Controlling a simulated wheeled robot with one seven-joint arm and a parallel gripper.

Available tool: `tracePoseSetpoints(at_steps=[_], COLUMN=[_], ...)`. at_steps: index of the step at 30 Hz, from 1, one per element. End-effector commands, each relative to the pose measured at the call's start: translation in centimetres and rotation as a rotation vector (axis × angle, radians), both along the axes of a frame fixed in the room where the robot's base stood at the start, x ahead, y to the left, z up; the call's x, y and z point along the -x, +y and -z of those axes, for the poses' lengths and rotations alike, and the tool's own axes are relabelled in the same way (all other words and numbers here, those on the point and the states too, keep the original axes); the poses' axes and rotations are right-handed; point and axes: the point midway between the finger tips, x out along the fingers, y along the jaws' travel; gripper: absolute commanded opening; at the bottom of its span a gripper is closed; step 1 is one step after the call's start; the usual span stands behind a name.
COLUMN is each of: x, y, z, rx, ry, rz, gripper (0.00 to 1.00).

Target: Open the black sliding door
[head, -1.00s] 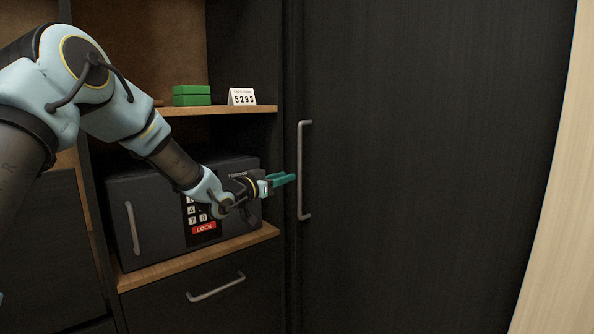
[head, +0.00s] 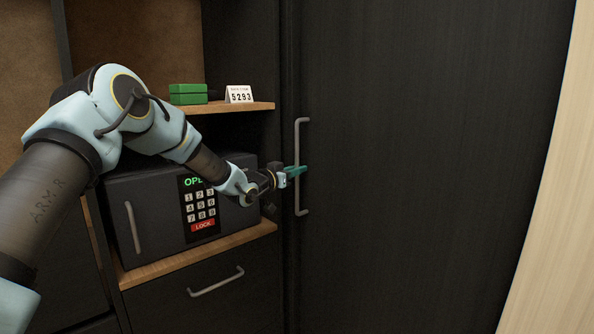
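The black sliding door (head: 420,170) fills the middle and right of the head view. Its left edge stands just beside the shelf unit. A grey vertical bar handle (head: 302,205) is fixed near that left edge. My gripper (head: 298,171) has green fingers that reach the handle's bar at about mid-height. The fingers overlap the bar in the picture. They are small and seen from the side, so I cannot tell whether they are around it, touching it or closed.
A dark safe (head: 155,220) with a keypad sits on the lower shelf behind my arm. A drawer with a handle (head: 216,283) is below. A pale wall (head: 545,240) lies at right.

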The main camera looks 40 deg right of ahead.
Motion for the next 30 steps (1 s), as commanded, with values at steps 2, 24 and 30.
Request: tracePoseSetpoints(at_steps=[2,24,30], x=[0.01,0.01,0.00], y=[0.01,0.02,0.02], z=[-0.02,-0.04,-0.05], rx=[0.000,0.001,0.001], ry=[0.000,0.000,0.000], rz=[0.000,0.000,0.000], gripper=[0.05,0.00,0.00])
